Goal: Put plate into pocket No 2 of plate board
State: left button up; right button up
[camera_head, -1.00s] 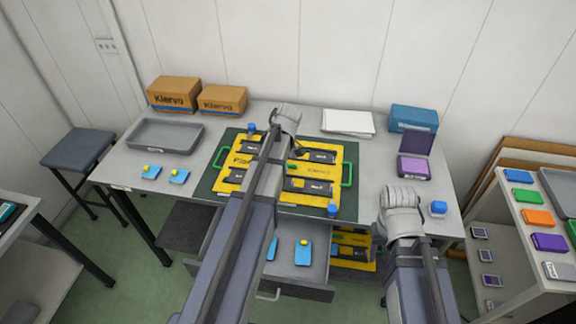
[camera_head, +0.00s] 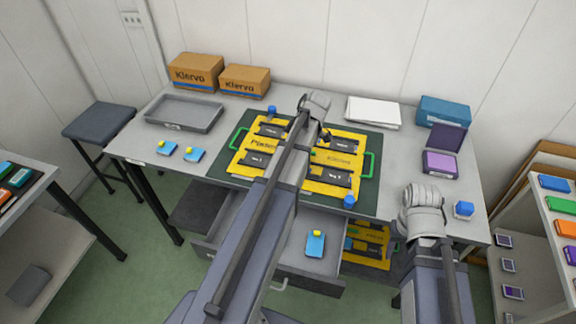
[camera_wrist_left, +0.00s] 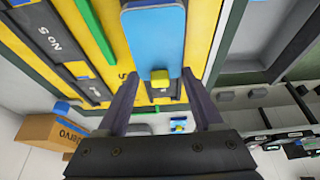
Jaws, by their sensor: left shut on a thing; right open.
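The yellow plate board (camera_head: 256,139) lies on a dark green mat on the table. Its dark pockets show on both halves; their numbers are too small to read in the head view. In the left wrist view, my left gripper (camera_wrist_left: 161,84) is shut on the yellow knob of a blue plate (camera_wrist_left: 155,35). The plate is over the board, where a dark pocket marked No 5 (camera_wrist_left: 50,45) shows to the left. In the head view my left arm hides the held plate. My right gripper (camera_head: 421,210) is open at the table's front right; its fingertips are mostly hidden.
A grey tray (camera_head: 185,113), cartons (camera_head: 244,80), white sheets (camera_head: 373,112) and a purple box (camera_head: 439,161) stand around.

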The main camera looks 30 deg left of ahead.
pick_arm(q)
jog(key=shift+f, duration=0.2)
notch_tip(320, 180, down, 4)
jog(key=b, duration=0.3)
jog(key=shift+b, duration=0.4)
jog(key=shift+r, duration=0.15)
